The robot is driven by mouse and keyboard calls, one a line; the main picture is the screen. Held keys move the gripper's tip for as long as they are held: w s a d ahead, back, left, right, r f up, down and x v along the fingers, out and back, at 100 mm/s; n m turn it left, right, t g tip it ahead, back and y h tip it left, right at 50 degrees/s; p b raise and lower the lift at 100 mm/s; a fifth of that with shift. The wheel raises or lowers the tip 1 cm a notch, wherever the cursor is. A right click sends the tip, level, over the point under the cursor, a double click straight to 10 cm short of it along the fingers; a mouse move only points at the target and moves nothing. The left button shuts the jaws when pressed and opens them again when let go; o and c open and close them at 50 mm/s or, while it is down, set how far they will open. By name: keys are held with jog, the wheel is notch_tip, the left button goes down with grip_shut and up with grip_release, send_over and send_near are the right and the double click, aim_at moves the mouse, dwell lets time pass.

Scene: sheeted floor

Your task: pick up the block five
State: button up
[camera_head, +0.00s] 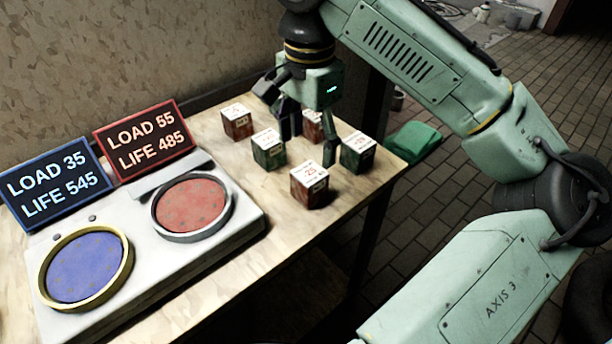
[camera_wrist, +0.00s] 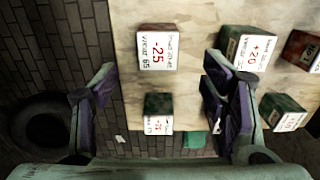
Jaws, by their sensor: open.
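Several small label-topped cubes stand on the table; no label clearly reads five, so I cannot tell which is block five. In the head view they are a front red-brown block (camera_head: 309,188), a right green block (camera_head: 357,153), a left green block (camera_head: 268,150), a back-left red-brown block (camera_head: 236,122) and a back red block (camera_head: 313,125), partly hidden by a finger. My gripper (camera_head: 311,145) is open and empty, pointing down among them. In the wrist view a dark block (camera_wrist: 158,110) appears between the fingers, with a block marked -25 (camera_wrist: 157,47) above it.
A white scale unit (camera_head: 140,240) with a blue pan (camera_head: 85,266) and a red pan (camera_head: 193,203) fills the table's left. Blue (camera_head: 55,184) and red (camera_head: 145,137) display signs stand behind. A green cloth-like item (camera_head: 414,141) lies beyond the table's right edge.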

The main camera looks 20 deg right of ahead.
aim_at(309, 172)
notch_tip(309, 172, down, 8)
jog(key=shift+s+f+p, duration=0.1)
jog(key=shift+s+p, duration=0.05)
jog(key=shift+p, duration=0.5)
grip_shut()
dwell(0.7)
